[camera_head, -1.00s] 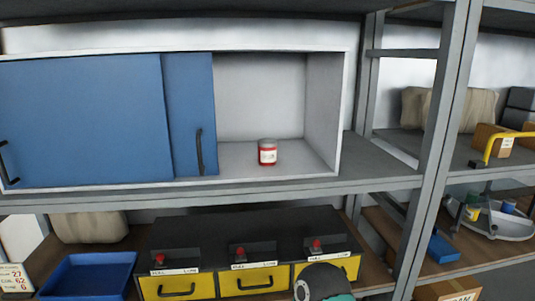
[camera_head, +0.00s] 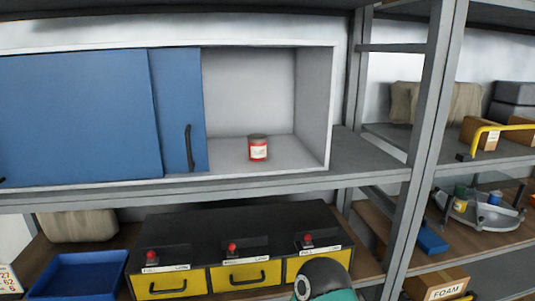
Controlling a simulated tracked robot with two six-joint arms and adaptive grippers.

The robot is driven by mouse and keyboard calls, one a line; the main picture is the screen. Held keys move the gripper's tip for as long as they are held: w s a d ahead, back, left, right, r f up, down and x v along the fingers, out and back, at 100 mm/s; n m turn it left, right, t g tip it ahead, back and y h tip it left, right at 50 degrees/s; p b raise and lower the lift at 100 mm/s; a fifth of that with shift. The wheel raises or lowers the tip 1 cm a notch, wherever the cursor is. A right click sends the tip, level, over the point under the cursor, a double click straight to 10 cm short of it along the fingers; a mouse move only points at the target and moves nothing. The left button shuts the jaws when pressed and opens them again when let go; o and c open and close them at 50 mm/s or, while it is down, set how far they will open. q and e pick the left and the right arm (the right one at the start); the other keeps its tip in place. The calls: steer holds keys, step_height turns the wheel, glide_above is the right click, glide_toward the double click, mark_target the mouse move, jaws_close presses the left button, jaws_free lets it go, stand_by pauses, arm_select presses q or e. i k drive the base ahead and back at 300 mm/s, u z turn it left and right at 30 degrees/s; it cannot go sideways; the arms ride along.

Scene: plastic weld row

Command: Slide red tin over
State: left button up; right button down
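A small red tin (camera_head: 258,148) with a pale label and a grey lid stands upright in the open right part of a white cabinet (camera_head: 315,110). Blue sliding doors (camera_head: 75,118) with black handles cover the cabinet's left and middle. The tin stands apart from the door edge and from the right wall. Neither gripper is in view. A dark grey and teal rounded part (camera_head: 325,281) at the bottom centre looks like one of my arm links.
Below the cabinet shelf stands a black unit with yellow drawers (camera_head: 240,277) and red knobs. A blue tray (camera_head: 75,277) is at lower left. A grey upright post (camera_head: 432,130) stands right of the cabinet. Boxes (camera_head: 480,133) and a round grey tray (camera_head: 480,218) are farther right.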

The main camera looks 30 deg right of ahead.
mark_target(256, 143)
steer(key=u, duration=0.35)
steer(key=i, duration=0.2)
steer(key=z, duration=2.85)
steer(key=i, duration=0.1)
steer(key=z, duration=0.5)
steer(key=k, duration=1.45)
steer(key=u, duration=1.5)
steer(key=i, duration=1)
steer(key=u, duration=0.15)
